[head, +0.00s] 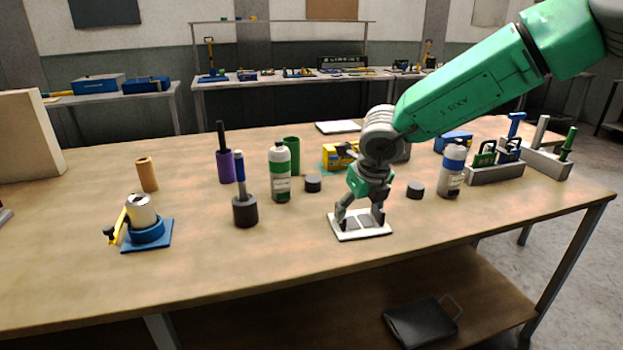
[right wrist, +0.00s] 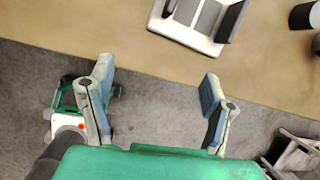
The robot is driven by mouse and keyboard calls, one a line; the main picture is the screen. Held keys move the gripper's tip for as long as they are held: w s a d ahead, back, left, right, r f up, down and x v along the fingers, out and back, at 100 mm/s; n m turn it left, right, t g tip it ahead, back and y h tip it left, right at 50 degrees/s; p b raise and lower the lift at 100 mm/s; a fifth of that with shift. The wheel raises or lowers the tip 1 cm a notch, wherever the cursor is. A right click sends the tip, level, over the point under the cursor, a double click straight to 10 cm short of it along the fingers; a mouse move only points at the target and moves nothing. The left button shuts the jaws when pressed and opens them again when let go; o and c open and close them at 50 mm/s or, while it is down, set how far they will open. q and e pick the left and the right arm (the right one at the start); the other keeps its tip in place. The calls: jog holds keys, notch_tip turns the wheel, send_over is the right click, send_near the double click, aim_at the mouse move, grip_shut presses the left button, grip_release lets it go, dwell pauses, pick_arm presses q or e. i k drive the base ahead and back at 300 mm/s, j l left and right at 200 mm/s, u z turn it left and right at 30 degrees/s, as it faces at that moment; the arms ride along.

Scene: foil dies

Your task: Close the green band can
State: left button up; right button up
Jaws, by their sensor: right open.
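The green band can (head: 280,172) is a pale bottle with a green band, upright on the table left of centre. A short dark cap-like cylinder (head: 313,184) lies just right of it, apart from it. My right gripper (head: 362,212) points down over a white plate (head: 345,235), right of the green band can. Its fingers are apart; the right wrist view (right wrist: 157,75) shows nothing between them. I cannot tell whether it touches the plate. My left gripper is not in view.
A dark round holder (head: 245,212) with a blue-handled tool stands left of the can. A green cylinder (head: 291,150) is close behind it. A yellow box (head: 340,155) is behind my gripper. A blue fixture (head: 146,232) sits front left. The front middle of the table is clear.

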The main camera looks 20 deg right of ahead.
aim_at(279, 158)
jog(key=i+l, duration=0.1)
jog(key=i, duration=0.85)
